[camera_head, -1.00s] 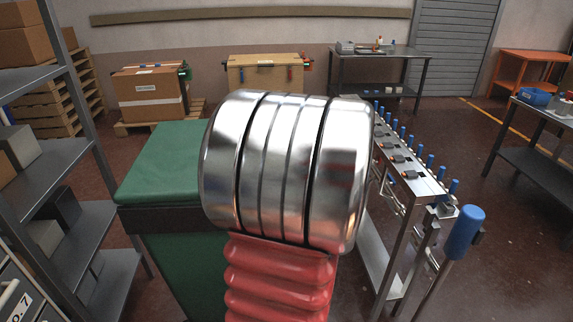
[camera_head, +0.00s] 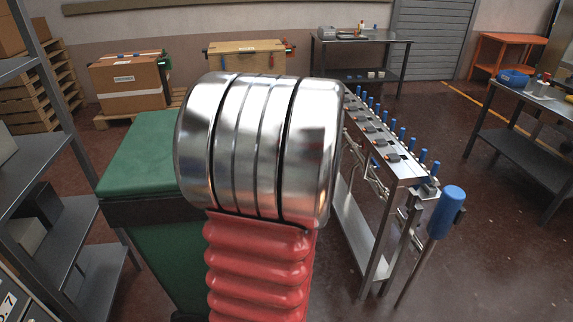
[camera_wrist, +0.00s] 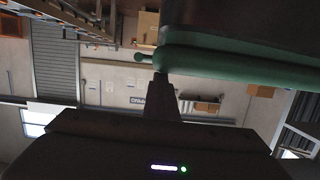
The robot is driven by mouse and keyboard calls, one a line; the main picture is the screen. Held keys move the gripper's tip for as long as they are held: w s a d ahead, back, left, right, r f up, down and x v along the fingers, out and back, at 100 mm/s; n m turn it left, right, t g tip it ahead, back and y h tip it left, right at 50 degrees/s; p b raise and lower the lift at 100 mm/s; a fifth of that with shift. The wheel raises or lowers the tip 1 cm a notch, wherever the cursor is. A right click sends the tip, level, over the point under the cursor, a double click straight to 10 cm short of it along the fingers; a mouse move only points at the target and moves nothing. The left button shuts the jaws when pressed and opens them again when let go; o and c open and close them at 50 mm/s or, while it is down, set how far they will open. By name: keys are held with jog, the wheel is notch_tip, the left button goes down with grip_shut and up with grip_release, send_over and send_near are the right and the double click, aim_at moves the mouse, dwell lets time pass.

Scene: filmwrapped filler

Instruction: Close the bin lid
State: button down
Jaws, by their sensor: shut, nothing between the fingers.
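The bin's green lid (camera_head: 140,155) shows in the head view, left of my arm. It looks nearly flat over a dark rim band (camera_head: 140,212) and the green bin body (camera_head: 165,255). My silver and red arm hides its right side, so I cannot tell whether it is fully shut. In the wrist view a rounded green edge (camera_wrist: 240,68), apparently part of the bin, crosses the upper right. My gripper (camera_wrist: 162,74) is shut and empty, with its tips at the left end of this edge. I cannot tell whether they touch it. The head view does not show my gripper.
A narrow metal rack with blue-capped parts (camera_head: 390,170) stands close on the right, with a blue-ended handle (camera_head: 446,212) in front. Grey shelving (camera_head: 50,150) is at the left. Cartons (camera_head: 130,82) and a workbench (camera_head: 360,50) stand at the back.

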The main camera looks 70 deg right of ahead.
notch_tip(320, 180, up, 10)
dwell(0.5)
jog(key=shift+f, duration=0.1)
dwell(0.5)
